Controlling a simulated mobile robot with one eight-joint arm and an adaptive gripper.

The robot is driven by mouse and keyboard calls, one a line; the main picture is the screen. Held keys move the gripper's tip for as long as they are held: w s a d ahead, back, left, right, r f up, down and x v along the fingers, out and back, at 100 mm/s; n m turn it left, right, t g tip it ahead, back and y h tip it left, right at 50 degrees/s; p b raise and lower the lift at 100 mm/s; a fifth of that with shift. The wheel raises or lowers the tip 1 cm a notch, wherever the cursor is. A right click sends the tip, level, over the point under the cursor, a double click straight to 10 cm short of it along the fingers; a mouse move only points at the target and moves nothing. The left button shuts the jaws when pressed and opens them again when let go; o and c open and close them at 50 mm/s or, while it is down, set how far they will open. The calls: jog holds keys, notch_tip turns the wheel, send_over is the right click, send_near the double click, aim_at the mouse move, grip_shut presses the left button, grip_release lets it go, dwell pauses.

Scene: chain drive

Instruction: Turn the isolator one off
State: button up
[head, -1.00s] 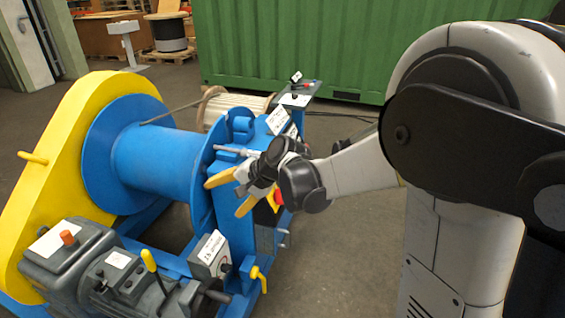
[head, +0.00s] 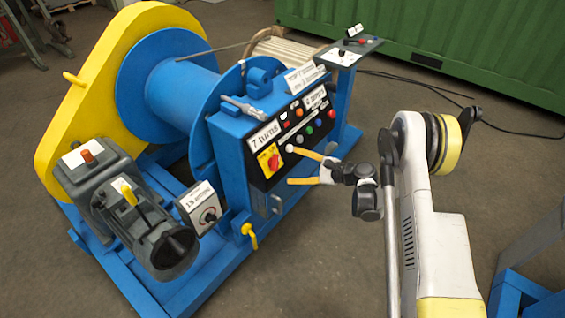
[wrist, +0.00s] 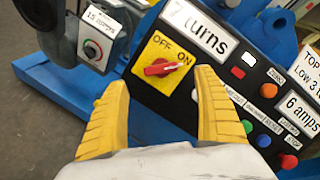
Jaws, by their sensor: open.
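A yellow switch plate (head: 269,160) with a red rotary handle is on the black front panel of the blue winch. In the wrist view, the plate (wrist: 153,54) reads OFF at upper left and ON at right. Its red handle (wrist: 160,67) lies roughly level, with one end towards ON. A sign above it reads "7 turns". I see no label numbering this isolator. My gripper (head: 291,166) is open and empty in front of the panel, its yellow fingers pointing at it. In the wrist view, the handle shows between and beyond the fingertips (wrist: 161,78), apart from them.
Coloured buttons and lamps (wrist: 250,98) sit right of the plate. A grey box with a rotary knob (head: 203,209), marked "15 amps", stands left. A yellow-handled lever (head: 248,233) sticks out low.

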aim_at(278, 163)
jog(key=b+x, duration=0.2)
jog(key=x, duration=0.7)
jog(key=shift+b, duration=0.35)
jog(key=shift+d, duration=0.1)
jog(key=c, duration=1.2)
